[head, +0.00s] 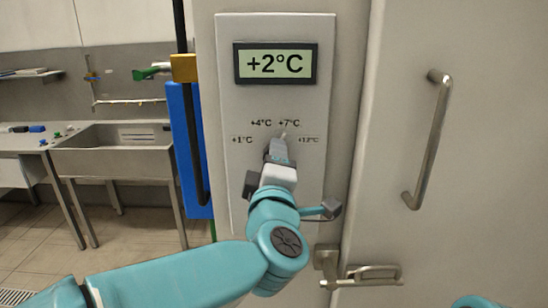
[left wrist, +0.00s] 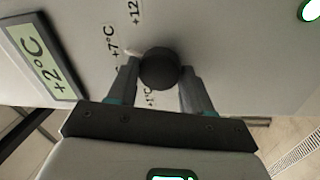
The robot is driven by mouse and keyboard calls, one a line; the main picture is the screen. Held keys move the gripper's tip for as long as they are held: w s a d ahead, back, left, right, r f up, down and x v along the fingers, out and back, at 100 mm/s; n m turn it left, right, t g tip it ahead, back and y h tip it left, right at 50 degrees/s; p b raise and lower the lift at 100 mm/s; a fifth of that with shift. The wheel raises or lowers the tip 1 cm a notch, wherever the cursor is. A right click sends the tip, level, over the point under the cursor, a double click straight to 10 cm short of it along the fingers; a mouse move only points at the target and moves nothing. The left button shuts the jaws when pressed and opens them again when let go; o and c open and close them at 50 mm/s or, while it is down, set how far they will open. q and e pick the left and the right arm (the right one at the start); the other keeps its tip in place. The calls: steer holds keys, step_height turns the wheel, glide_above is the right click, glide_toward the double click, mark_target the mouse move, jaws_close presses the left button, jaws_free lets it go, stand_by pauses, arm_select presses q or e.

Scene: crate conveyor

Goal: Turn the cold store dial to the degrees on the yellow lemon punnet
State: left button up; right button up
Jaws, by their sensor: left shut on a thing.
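The cold store dial is a dark round knob (left wrist: 160,68) on a pale panel (head: 320,90). My left gripper (head: 279,148) is shut on it, with one finger on each side in the left wrist view (left wrist: 160,90). In the head view the gripper mostly hides the knob. The other marks are +1°C (head: 242,140), +4°C (head: 261,123) and one at the right, partly legible as +12°C. The display (head: 276,64) reads +2°C. No lemon punnet shows. My right gripper is not in view.
A large door with a long vertical handle (head: 428,140) and a lower latch (head: 368,275) is right of the panel. A blue board (head: 190,150) hangs at its left. A steel sink (head: 118,150) and table stand further left.

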arm_select(q)
steer(key=shift+a+r+m+h+p, duration=0.15)
steer(key=shift+m+h+p, duration=0.2)
steer(key=shift+m+p, duration=1.4)
steer(key=shift+d+r+m+h+p, duration=0.1)
steer(key=shift+m+h+p, duration=0.3)
steer(key=shift+m, duration=2.55)
steer(key=o, duration=1)
steer(key=shift+f, duration=0.1)
steer(key=shift+s, duration=0.1)
